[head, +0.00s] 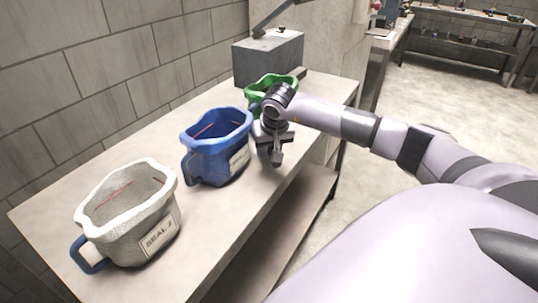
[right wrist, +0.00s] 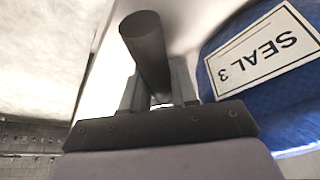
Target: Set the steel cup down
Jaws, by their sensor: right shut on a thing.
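My right gripper (head: 274,141) is over the front edge of the table, just right of the blue container. It is shut on a slim dark grey cylinder, which I take for the steel cup (head: 277,158). In the right wrist view the cup (right wrist: 147,48) stands out from between the fingers of my right gripper (right wrist: 160,92). In the head view the fingers and wrist hide part of the cup. I cannot tell whether the cup touches the tabletop. My left gripper is not in view.
The table (head: 65,204) bears a white mesh container (head: 153,222), a blue one (head: 212,160) and a green one (head: 262,86) partly behind my wrist. The blue container's "SEAL 3" label (right wrist: 262,50) is close beside my gripper. A grey box (head: 268,58) stands at the far end.

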